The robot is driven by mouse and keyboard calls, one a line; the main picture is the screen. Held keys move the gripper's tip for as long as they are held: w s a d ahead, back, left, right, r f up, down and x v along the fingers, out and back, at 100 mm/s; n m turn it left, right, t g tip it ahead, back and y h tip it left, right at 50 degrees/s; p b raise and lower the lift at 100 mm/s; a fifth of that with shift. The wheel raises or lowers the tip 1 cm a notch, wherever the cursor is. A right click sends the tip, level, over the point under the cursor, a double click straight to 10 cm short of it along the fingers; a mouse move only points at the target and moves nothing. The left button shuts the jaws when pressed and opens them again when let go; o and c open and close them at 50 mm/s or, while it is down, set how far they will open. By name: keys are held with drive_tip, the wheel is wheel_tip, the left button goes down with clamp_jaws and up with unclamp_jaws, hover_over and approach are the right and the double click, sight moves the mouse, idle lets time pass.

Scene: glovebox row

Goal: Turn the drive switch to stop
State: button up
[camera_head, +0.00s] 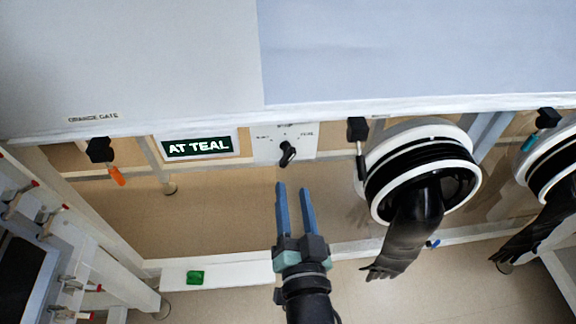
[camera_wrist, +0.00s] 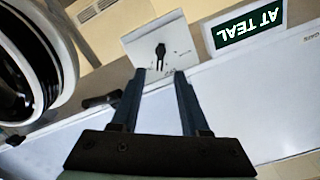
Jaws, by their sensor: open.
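The drive switch (camera_head: 288,153) is a black rotary knob on a white labelled plate (camera_head: 303,142) beneath the edge of the cabinet. Small labels stand around the knob, but they are too small to read surely. The knob also shows in the wrist view (camera_wrist: 161,52), upper middle, on its pale plate (camera_wrist: 140,46). My gripper (camera_head: 294,188) is open and empty, with two blue fingers pointing at the plate, below the knob in the head view. In the wrist view the fingertips (camera_wrist: 160,74) frame the space just below the knob, apart from it. Which label the knob points to I cannot tell.
A green "AT TEAL" sign (camera_head: 198,146) is left of the plate. A black handle (camera_head: 357,130) and a round glove port (camera_head: 420,132) with a hanging black glove (camera_head: 405,235) are close on the right. An orange-tagged handle (camera_head: 101,149) is at left. A green block (camera_head: 195,277) lies on a white ledge.

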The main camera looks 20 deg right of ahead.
sight(288, 161)
drive_tip(key=x, duration=0.7)
drive_tip(key=shift+w, duration=0.1)
clamp_jaws()
